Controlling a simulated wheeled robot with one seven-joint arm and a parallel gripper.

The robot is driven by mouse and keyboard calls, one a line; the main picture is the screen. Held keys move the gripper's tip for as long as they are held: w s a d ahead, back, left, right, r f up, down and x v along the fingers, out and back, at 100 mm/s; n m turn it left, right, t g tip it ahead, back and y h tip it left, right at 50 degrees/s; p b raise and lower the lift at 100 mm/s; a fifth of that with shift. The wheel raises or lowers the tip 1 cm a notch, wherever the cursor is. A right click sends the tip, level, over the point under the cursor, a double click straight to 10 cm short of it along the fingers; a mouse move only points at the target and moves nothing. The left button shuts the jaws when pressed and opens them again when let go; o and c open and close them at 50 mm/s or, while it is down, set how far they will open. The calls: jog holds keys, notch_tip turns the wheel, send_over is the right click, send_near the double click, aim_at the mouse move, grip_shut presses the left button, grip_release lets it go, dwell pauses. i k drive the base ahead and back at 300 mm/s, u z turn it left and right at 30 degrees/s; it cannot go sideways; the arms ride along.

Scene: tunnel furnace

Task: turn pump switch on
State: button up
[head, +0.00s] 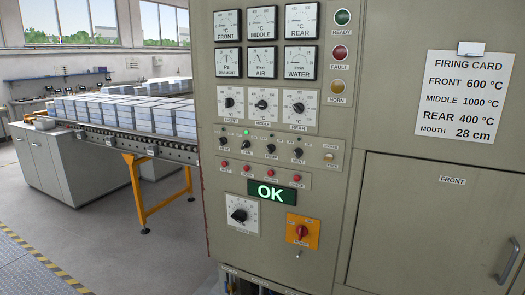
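The pump switch (270,149) is a small black rotary knob on the beige control panel (340,130). It is the third knob from the left in a row of similar ones, with a small PUMP label below it. Its exact pointer direction is too small to tell. A small green lamp (246,132) glows above the second knob of that row; no lit lamp shows above the pump switch. My gripper is not in view.
Red buttons (247,172) and a green OK display (272,190) sit below the row. An orange plate with a red rotary switch (302,231) is lower right. Dials and gauges (263,62) are above. A roller conveyor (120,144) with stacked blocks stands left; floor there is clear.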

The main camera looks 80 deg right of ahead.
aim_at(271, 149)
jog(key=z, duration=0.8)
jog(key=i, duration=1)
jog(key=z, duration=1)
